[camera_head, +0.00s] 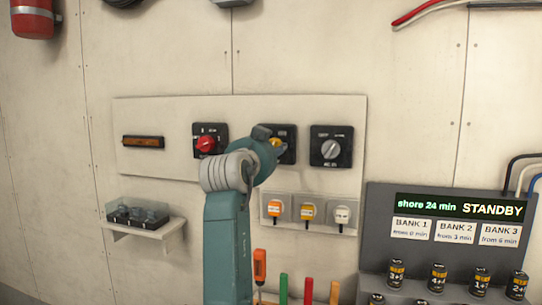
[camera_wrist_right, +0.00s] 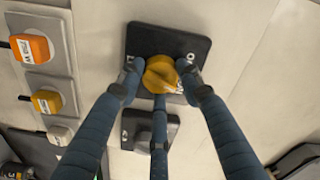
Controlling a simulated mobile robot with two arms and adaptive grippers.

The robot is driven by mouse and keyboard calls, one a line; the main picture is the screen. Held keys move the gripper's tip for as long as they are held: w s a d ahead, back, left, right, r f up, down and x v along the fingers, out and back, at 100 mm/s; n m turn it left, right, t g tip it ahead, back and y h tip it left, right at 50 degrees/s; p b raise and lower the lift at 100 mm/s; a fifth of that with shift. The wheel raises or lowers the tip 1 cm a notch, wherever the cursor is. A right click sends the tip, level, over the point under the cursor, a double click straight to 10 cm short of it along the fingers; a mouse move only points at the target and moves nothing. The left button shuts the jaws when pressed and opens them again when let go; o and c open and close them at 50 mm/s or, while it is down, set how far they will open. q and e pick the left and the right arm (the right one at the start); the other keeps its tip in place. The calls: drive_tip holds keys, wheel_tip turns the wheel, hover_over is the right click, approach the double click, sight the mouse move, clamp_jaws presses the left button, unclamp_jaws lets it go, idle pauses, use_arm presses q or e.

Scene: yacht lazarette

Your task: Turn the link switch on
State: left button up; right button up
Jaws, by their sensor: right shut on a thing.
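A yellow rotary knob (camera_wrist_right: 161,73) sits on a black plate (camera_wrist_right: 196,50) on the wall panel. It is the middle of three rotary switches, and in the head view the yellow knob (camera_head: 277,143) is partly hidden by my gripper. My right gripper (camera_head: 268,138) is shut on this knob; in the right wrist view its fingers (camera_wrist_right: 160,84) stand around it. The knob's lighter pointer is turned toward the lower right in the wrist view. The plate's lettering is too small or covered to read, so I cannot tell its label. My left gripper is out of view.
A red-knob switch (camera_head: 206,144) is to the left, a grey-knob switch (camera_head: 331,147) to the right. Several plugs in sockets (camera_head: 307,211) are below. A small shelf (camera_head: 146,230) is at left; a STANDBY display unit (camera_head: 455,213) with batteries is at right.

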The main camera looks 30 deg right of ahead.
drive_tip(key=shift+f+m, duration=0.15)
drive_tip(key=shift+m, duration=0.75)
drive_tip(key=shift+b, duration=0.3)
drive_tip(key=o, duration=1.1)
drive_tip(key=shift+o, duration=0.2)
drive_tip(key=shift+r, duration=0.2)
wheel_tip(320, 180, up, 10)
drive_tip(key=shift+f, duration=0.15)
drive_tip(key=shift+w, duration=0.1)
